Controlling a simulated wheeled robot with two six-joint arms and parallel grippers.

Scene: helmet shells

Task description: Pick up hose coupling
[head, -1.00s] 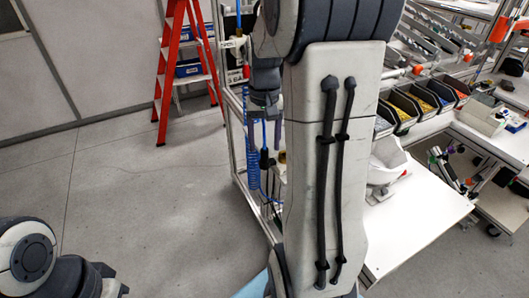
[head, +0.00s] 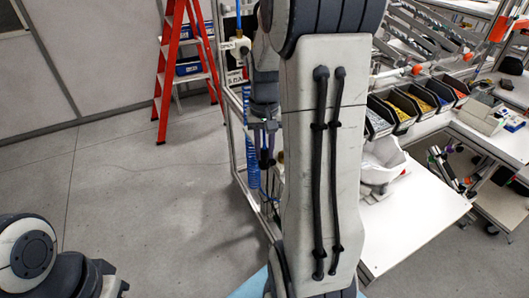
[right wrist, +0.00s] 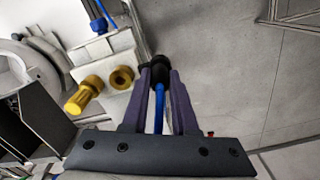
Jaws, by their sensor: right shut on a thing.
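The hose coupling is a dark fitting on a blue hose; it shows in the right wrist view (right wrist: 159,68) between my fingertips. My right gripper (right wrist: 160,72) is shut on it, with the blue hose running between the two fingers. In the head view my right gripper (head: 265,148) points down beside the frame post, and the coupling there is small and hard to make out. Only part of my left arm shows at the lower left; its gripper is out of view.
Two brass fittings (right wrist: 101,86) sit beside the coupling in the right wrist view. A coiled blue hose (head: 252,170) hangs by the frame. A red ladder (head: 165,75) stands behind; the left floor is open.

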